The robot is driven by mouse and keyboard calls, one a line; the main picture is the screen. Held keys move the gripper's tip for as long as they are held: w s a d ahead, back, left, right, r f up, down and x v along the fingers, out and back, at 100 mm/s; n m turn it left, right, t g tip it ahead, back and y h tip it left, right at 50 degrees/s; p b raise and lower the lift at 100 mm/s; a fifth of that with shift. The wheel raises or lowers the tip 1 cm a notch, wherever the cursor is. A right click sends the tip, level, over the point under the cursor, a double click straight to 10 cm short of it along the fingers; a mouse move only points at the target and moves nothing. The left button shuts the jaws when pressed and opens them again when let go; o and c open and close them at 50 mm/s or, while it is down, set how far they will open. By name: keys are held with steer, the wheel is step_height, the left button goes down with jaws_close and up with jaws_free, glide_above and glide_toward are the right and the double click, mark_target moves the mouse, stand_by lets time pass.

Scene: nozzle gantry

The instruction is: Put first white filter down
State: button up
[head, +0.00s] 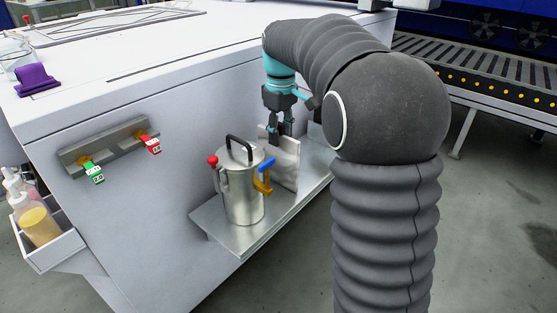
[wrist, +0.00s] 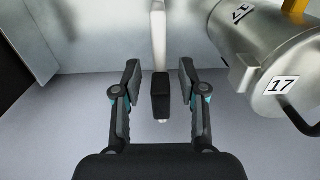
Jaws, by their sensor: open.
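A white filter (head: 287,165), a flat pale panel, stands upright on the metal shelf (head: 238,240) beside the steel canister. In the wrist view the filter (wrist: 159,35) shows nearly edge-on, with a black block (wrist: 160,95) at its near end. My gripper (head: 281,131) is above the filter's top edge, pointing down. In the wrist view my gripper (wrist: 159,76) is open, with a finger on each side of the black block and visible gaps to both. The canister hides part of the filter's lower left in the head view.
A steel canister (head: 241,195) with a black handle and blue and orange fittings stands close to the left; it also shows in the wrist view (wrist: 270,50). Green (head: 92,172) and red (head: 149,143) tags hang on a wall rack. The shelf's front is bare.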

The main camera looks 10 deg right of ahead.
steer(key=shift+f, duration=0.85)
jaws_close()
steer(key=shift+r, duration=0.15)
